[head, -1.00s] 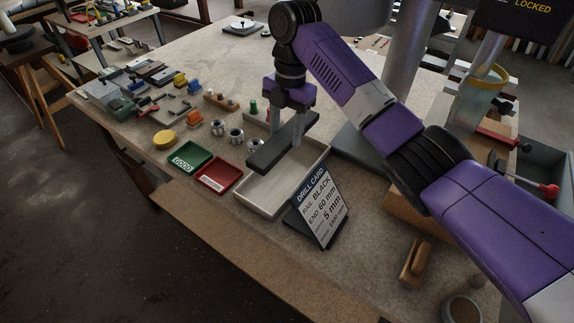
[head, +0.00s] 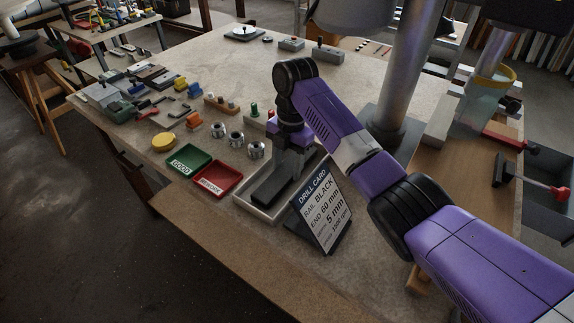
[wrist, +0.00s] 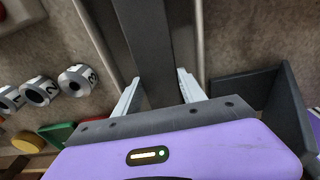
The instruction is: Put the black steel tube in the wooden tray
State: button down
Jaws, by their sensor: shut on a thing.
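The black steel tube (head: 268,187) is a long dark bar. It lies lengthwise within the walls of the pale wooden tray (head: 244,207), low down; I cannot tell whether it touches the tray floor. My gripper (head: 287,167) points down over the tray with its jaws closed around the tube. In the wrist view the tube (wrist: 147,40) runs between the two pale fingers of my gripper (wrist: 160,92), with the tray's long walls (wrist: 198,40) on both sides. My arm and the drill card hide part of the tray.
The drill card (head: 320,212) stands right at the tray's front right. A red tray (head: 218,179) and a green tray (head: 188,160) lie to the left. Several numbered metal cylinders (head: 236,138) stand behind them. A grey column (head: 405,85) rises behind my arm.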

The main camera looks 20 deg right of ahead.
aim_at(290, 166)
jog(key=shift+f, duration=0.1)
jog(key=c, duration=0.7)
grip_release()
jog(key=shift+o, duration=0.2)
notch_tip(290, 166, up, 12)
jog(key=d+p, duration=0.1)
jog(key=p, duration=0.1)
jog(key=shift+w, duration=0.4)
jog(key=shift+d, duration=0.1)
